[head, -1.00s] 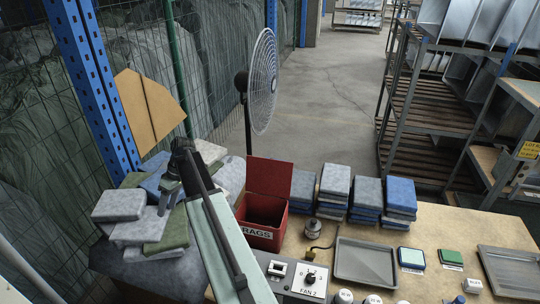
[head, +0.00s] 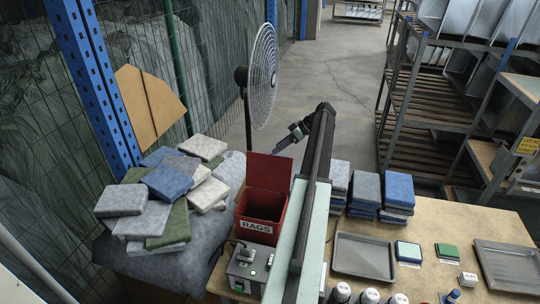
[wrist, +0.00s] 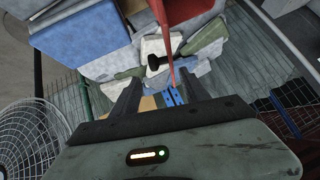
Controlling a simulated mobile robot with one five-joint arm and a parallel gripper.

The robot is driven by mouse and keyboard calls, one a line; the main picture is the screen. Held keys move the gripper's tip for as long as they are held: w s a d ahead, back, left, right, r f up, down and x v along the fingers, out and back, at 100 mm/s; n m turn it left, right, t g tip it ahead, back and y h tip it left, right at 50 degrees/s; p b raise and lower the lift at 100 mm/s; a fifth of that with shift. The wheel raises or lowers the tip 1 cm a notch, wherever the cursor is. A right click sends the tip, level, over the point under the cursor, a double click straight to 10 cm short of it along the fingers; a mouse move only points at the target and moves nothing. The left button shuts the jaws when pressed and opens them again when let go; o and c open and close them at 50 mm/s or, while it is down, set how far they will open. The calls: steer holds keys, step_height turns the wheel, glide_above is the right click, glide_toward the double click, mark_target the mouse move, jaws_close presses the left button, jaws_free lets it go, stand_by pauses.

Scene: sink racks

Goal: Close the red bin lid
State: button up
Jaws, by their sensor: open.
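The red bin (head: 258,228), labelled RAGS, stands at the left end of the table. Its red lid (head: 270,173) is open and stands upright at the bin's back edge. My gripper (head: 285,142) is above and to the right of the lid, with my arm running up the right side of the bin. In the wrist view my gripper (wrist: 158,82) has its two dark fingers spread, with nothing held between them. A red part (wrist: 178,14), apparently the lid seen nearly edge-on, lies ahead of the fingers; contact cannot be judged.
Folded cloths (head: 165,185) are piled left of the bin. Cloth stacks (head: 396,192) stand right of my arm. A fan (head: 263,75) stands behind the bin. A switch box (head: 248,270) sits in front, with a grey tray (head: 364,255) to the right.

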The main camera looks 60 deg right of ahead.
mark_target(269, 155)
steer(key=b+x, duration=0.4)
steer(key=x, duration=0.2)
steer(key=shift+w+a+f, duration=0.15)
steer(key=shift+w+f, duration=0.1)
steer(key=shift+r, duration=0.1)
